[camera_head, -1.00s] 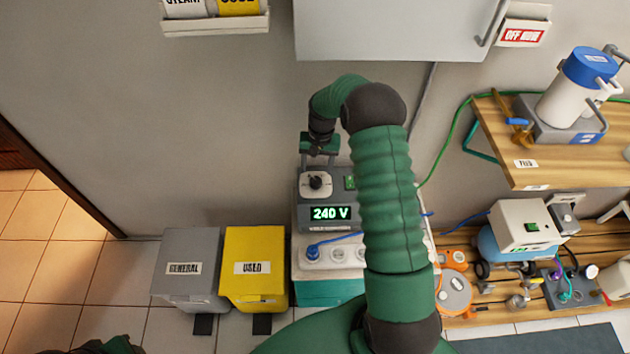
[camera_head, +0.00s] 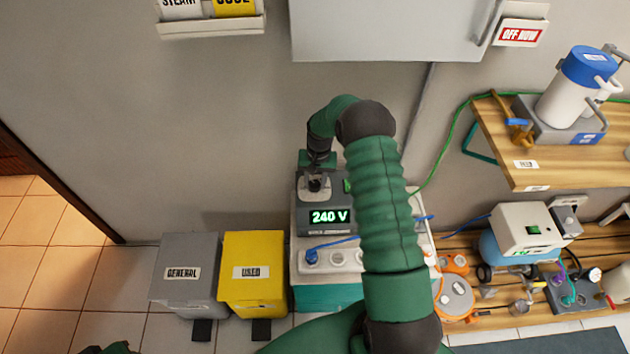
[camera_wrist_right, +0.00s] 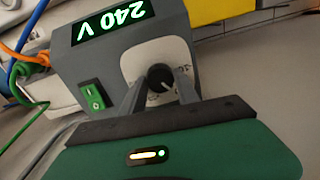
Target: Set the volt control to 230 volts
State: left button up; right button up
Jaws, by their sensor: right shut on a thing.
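The voltage unit (camera_head: 312,230) is a grey box on a white and teal stand, and its green display (camera_head: 329,217) reads 240 V. Its black volt control knob (camera_wrist_right: 160,78) sits on a pale plate in the right wrist view, where the display (camera_wrist_right: 112,20) appears upside down. My right gripper (camera_wrist_right: 160,88) is shut on the knob, one finger on each side. In the head view my right gripper (camera_head: 316,180) comes down onto the knob from above and mostly hides it. My left gripper is not clearly in view; only a bit of green arm shows at the bottom left.
A green rocker switch (camera_wrist_right: 92,96) sits beside the knob plate. Sockets with a blue plug (camera_head: 311,257) lie below the display. A grey bin (camera_head: 186,273) and yellow bin (camera_head: 252,272) stand at left. A wooden bench (camera_head: 500,300) with equipment stands at right. A wall cabinet (camera_head: 385,30) hangs above.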

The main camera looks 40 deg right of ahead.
grip_shut()
jog(key=shift+w+r+n+p, duration=0.1)
jog(key=shift+n+p, duration=0.45)
jog(key=shift+n, duration=0.45)
jog(key=n+p, duration=0.1)
jog(key=n, duration=0.1)
jog(key=shift+n, duration=0.3)
jog(key=n, duration=0.3)
jog(key=shift+n+g+p, duration=0.3)
jog(key=shift+p, duration=0.05)
jog(key=shift+w+n, duration=0.1)
jog(key=shift+n, duration=1.8)
